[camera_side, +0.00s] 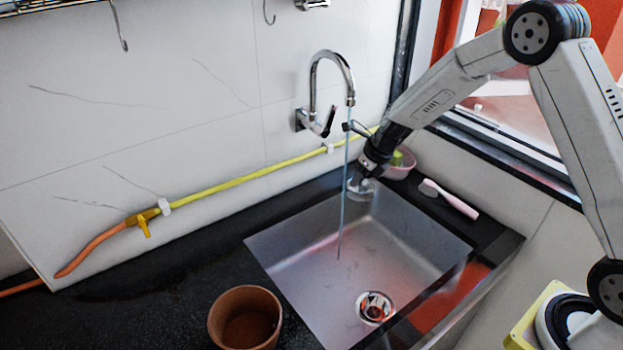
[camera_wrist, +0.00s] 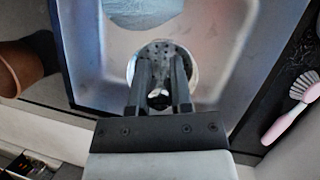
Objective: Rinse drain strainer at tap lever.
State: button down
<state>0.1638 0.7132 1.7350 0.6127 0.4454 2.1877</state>
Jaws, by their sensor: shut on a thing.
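My gripper (camera_side: 359,180) hangs over the back of the sink. It is shut on the knob of a round metal drain strainer; the perforated disc shows beyond the fingers in the wrist view (camera_wrist: 162,50) and under the gripper in the side view (camera_side: 362,191). The tap (camera_side: 330,75) is on the wall, with its dark lever (camera_side: 330,122) at the spout's base. A thin bluish water stream (camera_side: 343,190) falls from the spout beside the strainer. A pale blue patch (camera_wrist: 142,10) shows beyond the strainer in the wrist view. Whether water touches the strainer is unclear.
The steel sink (camera_side: 290,250) has an open round drain (camera_side: 374,308). A terracotta pot (camera_side: 244,318) stands at its front left. A pink-handled brush (camera_side: 448,199) and a pink bowl (camera_side: 400,165) are to the right and behind. A yellow hose (camera_side: 240,182) runs along the wall.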

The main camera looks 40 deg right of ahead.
aim_at(370, 196)
jog(key=shift+s+a, duration=0.1)
jog(key=shift+s, duration=2.1)
jog(key=shift+s+r, duration=0.1)
jog(key=shift+r, duration=0.05)
jog(key=s+r, duration=0.3)
jog(key=s, duration=0.1)
jog(key=shift+s+a+r, duration=0.15)
jog(key=shift+s+r, duration=0.25)
jog(key=shift+a+n, duration=0.15)
jog(key=shift+n, duration=0.15)
dwell(0.6)
